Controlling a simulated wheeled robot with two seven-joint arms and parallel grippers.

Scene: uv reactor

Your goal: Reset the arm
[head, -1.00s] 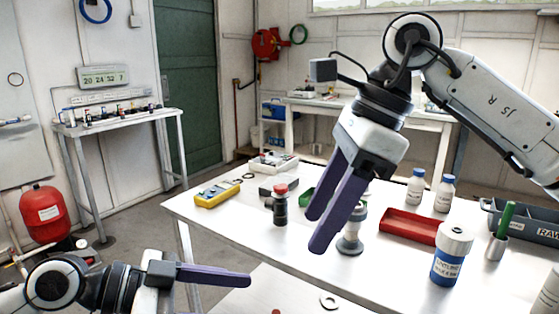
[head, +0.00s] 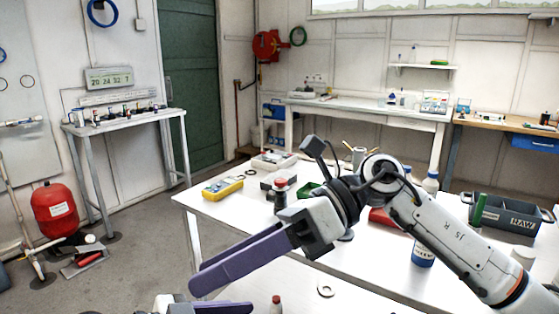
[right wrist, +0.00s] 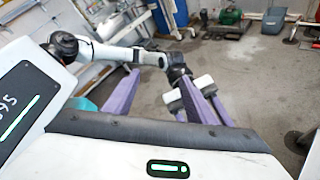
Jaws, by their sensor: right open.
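My right gripper (head: 197,279) is low over the near left part of the white table (head: 335,252), its purple fingers pointing down-left. It is open, with nothing between the fingers; they also show in the right wrist view (right wrist: 158,76). My left gripper (head: 225,307) is cut off by the bottom edge of the head view, just below the right one. Part of the left arm shows in the right wrist view, but I cannot tell its finger gap. The right arm hides the middle of the table.
On the table are a yellow multimeter (head: 222,188), a red-capped dark bottle (head: 280,196), a grey RAW bin (head: 507,215), a blue-labelled jar (head: 422,254) and a partly hidden red tray (head: 380,217). A metal ring (head: 325,290) lies near the front.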

